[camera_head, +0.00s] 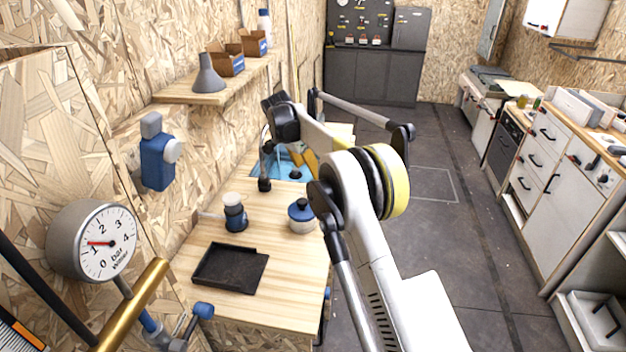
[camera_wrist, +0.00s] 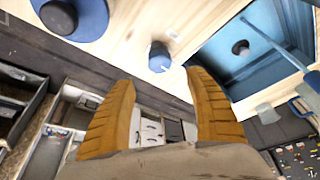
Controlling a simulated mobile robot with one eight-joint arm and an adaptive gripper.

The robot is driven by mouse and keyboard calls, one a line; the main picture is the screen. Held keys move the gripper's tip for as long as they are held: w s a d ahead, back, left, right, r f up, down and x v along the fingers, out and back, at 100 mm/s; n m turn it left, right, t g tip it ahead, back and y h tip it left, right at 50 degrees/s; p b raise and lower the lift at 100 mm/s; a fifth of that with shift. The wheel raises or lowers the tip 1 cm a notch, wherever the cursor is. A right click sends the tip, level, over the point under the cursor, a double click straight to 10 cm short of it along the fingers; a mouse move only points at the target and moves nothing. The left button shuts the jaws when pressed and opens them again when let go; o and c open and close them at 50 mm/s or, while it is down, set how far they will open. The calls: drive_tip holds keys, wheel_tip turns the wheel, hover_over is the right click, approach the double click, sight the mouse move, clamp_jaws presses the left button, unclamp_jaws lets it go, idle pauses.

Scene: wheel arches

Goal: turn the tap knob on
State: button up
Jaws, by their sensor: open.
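A small blue knob (camera_wrist: 159,57) with a pale line on its top stands on the light wooden counter in the wrist view, between a blue lid and the blue sink (camera_wrist: 222,65). My gripper (camera_wrist: 162,79) is open, its two ribbed orange fingers pointing toward the knob. The knob shows in the gap between the fingertips, slightly beyond them; I see no contact. In the head view my gripper (camera_head: 302,157) is over the sink area, partly hidden by my arm. A dark tap spout (camera_head: 265,168) stands beside the sink. I cannot make out that knob in the head view.
A blue-lidded jar (camera_head: 301,216), a dark-and-white container (camera_head: 235,213) and a black tray (camera_head: 230,268) stand on the counter (camera_head: 190,252). A wooden shelf (camera_head: 205,95) is on the left wall. The floor (camera_head: 440,225) to the right is clear.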

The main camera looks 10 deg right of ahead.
drive_tip(key=shift+v, duration=1.55)
drive_tip(key=s+d+r+n+t+y, duration=0.1)
drive_tip(key=s+r+n, duration=0.1)
drive_tip(key=s+r, duration=0.45)
drive_tip(key=s+d+r+n+t+y+b, duration=0.1)
drive_tip(key=s+r+n, duration=0.2)
drive_tip(key=s, duration=0.6)
drive_tip(key=s+d+r+n, duration=0.1)
drive_tip(key=s+r+n, duration=0.1)
drive_tip(key=s+r, duration=0.45)
drive_tip(key=s+f+n+t, duration=0.1)
drive_tip(key=s+f, duration=0.2)
drive_tip(key=s, duration=0.5)
drive_tip(key=s+f+n+t+y, duration=0.1)
drive_tip(key=s+f, duration=0.3)
drive_tip(key=s, duration=0.4)
drive_tip(key=s+f+n+t+y+b, duration=0.1)
drive_tip(key=s+f+n, duration=0.2)
drive_tip(key=s, duration=0.6)
drive_tip(key=shift+d+f, duration=0.3)
drive_tip(key=shift+f, duration=0.4)
